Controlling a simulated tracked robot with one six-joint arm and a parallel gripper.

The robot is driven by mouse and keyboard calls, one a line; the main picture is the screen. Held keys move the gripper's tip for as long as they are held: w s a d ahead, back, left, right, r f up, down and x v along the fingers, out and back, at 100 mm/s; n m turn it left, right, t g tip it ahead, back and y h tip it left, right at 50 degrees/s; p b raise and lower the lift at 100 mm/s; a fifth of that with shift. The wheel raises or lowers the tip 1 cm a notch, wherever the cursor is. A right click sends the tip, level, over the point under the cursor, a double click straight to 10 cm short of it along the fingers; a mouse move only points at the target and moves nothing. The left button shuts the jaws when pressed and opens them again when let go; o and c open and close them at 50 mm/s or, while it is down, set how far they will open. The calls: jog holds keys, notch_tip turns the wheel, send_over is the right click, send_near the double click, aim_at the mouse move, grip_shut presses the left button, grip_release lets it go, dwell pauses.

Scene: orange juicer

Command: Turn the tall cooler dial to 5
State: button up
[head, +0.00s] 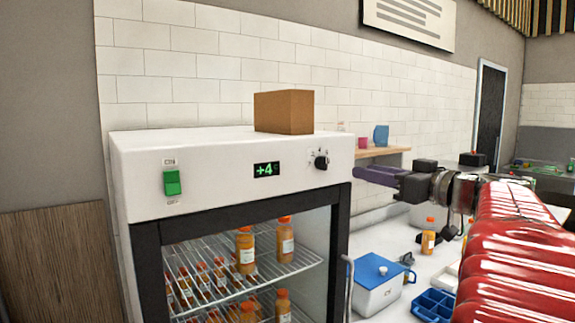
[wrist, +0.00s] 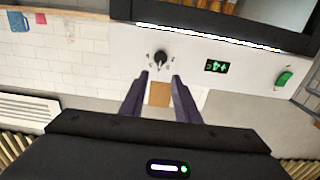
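The tall cooler (head: 225,170) is white with a dark-framed glass door. Its black dial (head: 321,160) is at the right of the top panel, and small marks surround it. Which mark the pointer faces is too small to tell. The green display (head: 267,169) reads +4. My gripper (head: 358,173) is just right of the panel in the head view, apart from the dial. In the wrist view, which is upside down, my gripper's two purple fingers (wrist: 160,75) are spread with nothing between them. The dial (wrist: 161,57) shows just beyond the fingertips.
A green switch (head: 172,183) is at the panel's left, and a cardboard box (head: 284,112) stands on the cooler. Bottles (head: 245,250) fill the shelves inside. A blue-lidded box (head: 377,285), a blue tray (head: 434,304) and an orange bottle (head: 429,237) stand on the right counter.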

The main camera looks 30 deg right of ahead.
aim_at(326, 163)
jog(key=w, duration=1.2)
jog(key=shift+w+a, duration=0.2)
jog(key=shift+w, duration=0.15)
jog(key=shift+c, duration=0.4)
grip_shut()
